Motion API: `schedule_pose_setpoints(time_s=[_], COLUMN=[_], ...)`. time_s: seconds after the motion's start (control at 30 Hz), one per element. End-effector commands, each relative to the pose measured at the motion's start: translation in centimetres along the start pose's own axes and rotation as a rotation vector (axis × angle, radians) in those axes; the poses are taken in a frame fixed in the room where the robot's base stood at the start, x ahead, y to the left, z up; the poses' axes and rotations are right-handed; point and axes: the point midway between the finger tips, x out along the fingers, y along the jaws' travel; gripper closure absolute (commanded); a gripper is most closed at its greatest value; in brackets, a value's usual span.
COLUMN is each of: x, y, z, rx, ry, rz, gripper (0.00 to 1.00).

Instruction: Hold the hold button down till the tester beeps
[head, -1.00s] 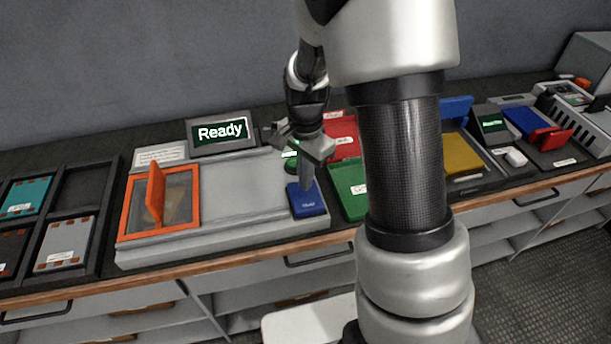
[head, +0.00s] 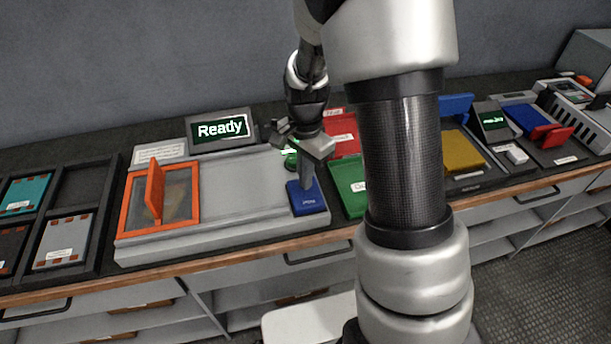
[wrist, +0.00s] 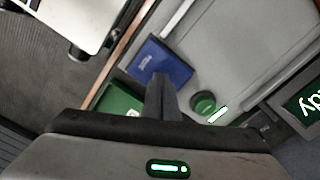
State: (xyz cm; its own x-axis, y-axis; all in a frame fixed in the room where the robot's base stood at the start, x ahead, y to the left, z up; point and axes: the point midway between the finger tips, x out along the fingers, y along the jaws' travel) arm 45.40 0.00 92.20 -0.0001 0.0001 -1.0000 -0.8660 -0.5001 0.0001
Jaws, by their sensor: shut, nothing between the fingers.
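The tester (head: 235,188) is a grey unit on the bench with an orange-framed window at its left. Its screen (head: 221,130) reads "Ready". The blue hold button (head: 308,203) is a square pad at the tester's front right, and it also shows in the wrist view (wrist: 172,60). My gripper (head: 305,184) is shut and empty, pointing down at the pad's back part. In the wrist view the fingers (wrist: 158,84) overlap the pad's near edge. I cannot tell whether the tips touch it. A round green button (wrist: 203,103) is beside the fingers, partly hidden in the head view.
Red (head: 341,140) and green (head: 347,184) bins stand just right of the tester. A dark rack (head: 92,217) with parts is at the left. Another device with a small screen (head: 492,121) stands at the right. My arm hides part of the bench.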

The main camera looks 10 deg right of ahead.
Motion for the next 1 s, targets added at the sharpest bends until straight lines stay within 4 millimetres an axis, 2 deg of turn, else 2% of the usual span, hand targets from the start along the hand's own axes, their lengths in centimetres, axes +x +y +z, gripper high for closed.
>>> schedule_pose_setpoints(time_s=[1.0], x=[2.7], y=[0.0], z=[0.0], rx=[0.000], ry=[0.000], rz=[0.000], gripper=[1.00])
